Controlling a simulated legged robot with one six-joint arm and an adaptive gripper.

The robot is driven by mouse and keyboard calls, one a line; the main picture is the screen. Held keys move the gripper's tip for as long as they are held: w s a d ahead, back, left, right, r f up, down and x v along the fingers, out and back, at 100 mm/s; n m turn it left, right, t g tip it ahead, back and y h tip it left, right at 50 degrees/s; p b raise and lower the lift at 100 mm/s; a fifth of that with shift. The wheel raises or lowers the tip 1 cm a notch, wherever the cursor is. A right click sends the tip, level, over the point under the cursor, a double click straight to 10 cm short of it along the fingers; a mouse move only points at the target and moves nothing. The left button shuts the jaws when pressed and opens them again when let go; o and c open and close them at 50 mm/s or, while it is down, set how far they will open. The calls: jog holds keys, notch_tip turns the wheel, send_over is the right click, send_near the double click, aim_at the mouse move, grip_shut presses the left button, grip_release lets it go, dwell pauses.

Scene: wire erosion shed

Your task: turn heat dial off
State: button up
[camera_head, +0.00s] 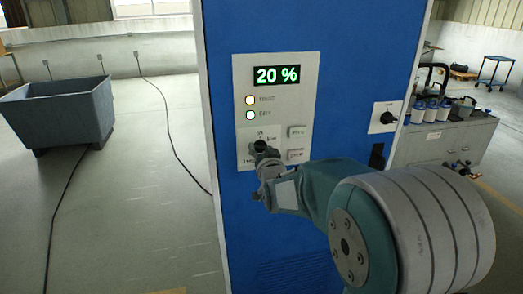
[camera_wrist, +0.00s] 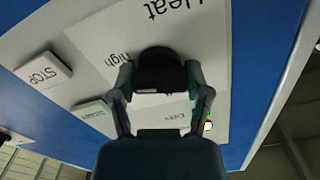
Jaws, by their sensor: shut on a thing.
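The heat dial is a black knob on the pale control panel (camera_head: 305,95) of a blue cabinet. In the wrist view the dial (camera_wrist: 160,68) sits between my two fingers, with an upside-down "Heat" label near it and "High" beside it. In the head view the dial (camera_head: 260,146) shows just past my fingertips. My gripper (camera_head: 264,158) is shut on the dial; in the wrist view my gripper (camera_wrist: 162,82) has one finger on each side.
Another black knob (camera_head: 388,117) is farther right. A grey bin (camera_head: 55,112) stands left on open floor.

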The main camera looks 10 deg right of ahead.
jog(key=n, duration=0.5)
jog(key=shift+f+n, duration=0.3)
jog(key=n, duration=0.5)
jog(key=shift+n, duration=0.3)
jog(key=n, duration=0.5)
jog(key=shift+f, duration=0.1)
jog(key=n, duration=0.5)
jog(key=shift+n, duration=0.3)
jog(key=o, duration=1.2)
jog(key=shift+c, duration=0.2)
jog(key=shift+a, duration=0.1)
jog(key=shift+r, duration=0.25)
